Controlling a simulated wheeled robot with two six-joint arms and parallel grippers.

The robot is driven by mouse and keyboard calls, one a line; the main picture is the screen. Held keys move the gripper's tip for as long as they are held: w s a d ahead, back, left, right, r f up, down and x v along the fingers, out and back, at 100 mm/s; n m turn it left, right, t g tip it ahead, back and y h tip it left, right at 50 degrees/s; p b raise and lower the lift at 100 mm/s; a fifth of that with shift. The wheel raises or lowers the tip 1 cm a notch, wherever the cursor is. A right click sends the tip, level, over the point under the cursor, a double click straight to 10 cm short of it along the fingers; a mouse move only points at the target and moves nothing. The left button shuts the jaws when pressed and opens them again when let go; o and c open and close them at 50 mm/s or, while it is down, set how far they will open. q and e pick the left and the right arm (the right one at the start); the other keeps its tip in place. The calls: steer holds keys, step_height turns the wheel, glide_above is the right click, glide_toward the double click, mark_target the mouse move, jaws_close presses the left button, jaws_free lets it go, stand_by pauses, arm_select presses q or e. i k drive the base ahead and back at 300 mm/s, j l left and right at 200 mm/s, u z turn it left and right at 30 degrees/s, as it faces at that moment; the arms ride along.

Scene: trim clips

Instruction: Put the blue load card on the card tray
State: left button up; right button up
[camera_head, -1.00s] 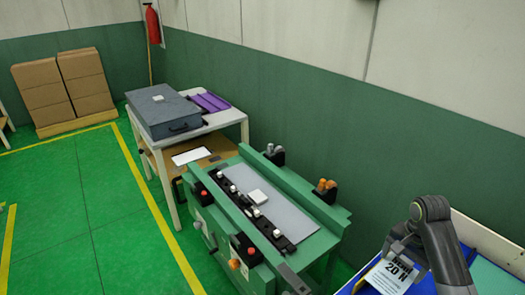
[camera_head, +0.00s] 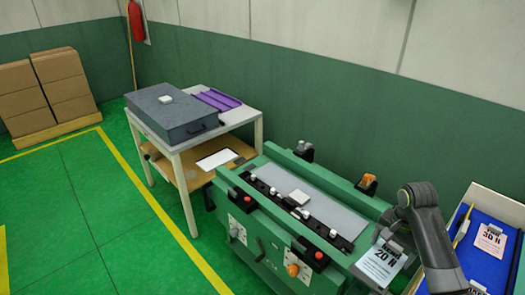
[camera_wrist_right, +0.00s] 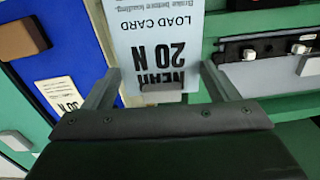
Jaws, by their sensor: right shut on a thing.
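The light blue load card (camera_head: 380,265), printed "20 N", is held in my right gripper (camera_head: 396,240) in the head view. In the right wrist view the card (camera_wrist_right: 153,45) reads "LOAD CARD" and sits between the two fingers of the gripper (camera_wrist_right: 160,88), which is shut on it by a small grey tab. The card hangs tilted at the near right end of the green bench. A purple ridged tray (camera_head: 217,99) lies on the white table at the back; I cannot tell whether it is the card tray. My left gripper is not in view.
The green bench (camera_head: 372,208) carries a grey plate, a black strip with white knobs, and clips. A blue-lined bin (camera_head: 482,264) at right holds a pinkish "30 N" card (camera_head: 490,240). A grey case (camera_head: 172,113) stands on the white table. Green floor is clear at left.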

mark_target(218, 159)
steer(key=i+j, duration=0.35)
steer(key=i+j+z, duration=0.15)
steer(key=i+j, duration=0.2)
steer(key=j, duration=0.25)
steer(key=i+j, duration=0.3)
steer(key=j, duration=0.2)
steer(key=i+j+z, duration=0.25)
steer(key=i+j, duration=1.05)
steer(key=i, duration=0.15)
